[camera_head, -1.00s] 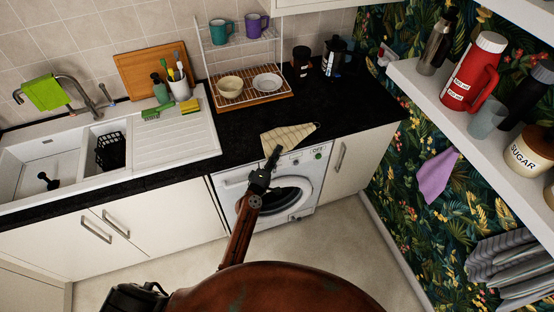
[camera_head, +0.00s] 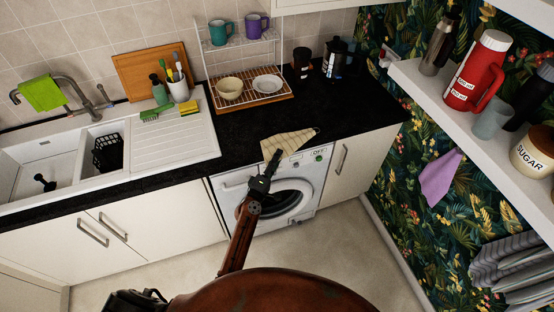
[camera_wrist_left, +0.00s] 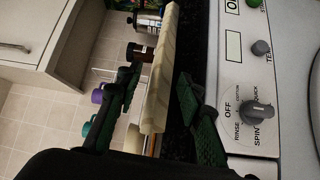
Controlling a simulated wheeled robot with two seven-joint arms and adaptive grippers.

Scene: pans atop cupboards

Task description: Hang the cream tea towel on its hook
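The cream tea towel (camera_head: 287,142), with a checked pattern, lies at the front edge of the black worktop above the washing machine. My left gripper (camera_head: 270,158) is at its near left edge. In the left wrist view the towel (camera_wrist_left: 159,75) shows nearly edge-on between the two spread fingers of the left gripper (camera_wrist_left: 158,93), with a gap visible on each side. The gripper is open. My right gripper is not in view. I cannot make out a free hook for the towel.
The washing machine (camera_head: 284,200) stands below. A dish rack (camera_head: 262,97) with bowls stands behind the towel. A purple cloth (camera_head: 439,178) hangs on the patterned wall. A shelf (camera_head: 470,125) with a red flask (camera_head: 478,72) juts out at right. Striped cloths (camera_head: 508,262) hang below it.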

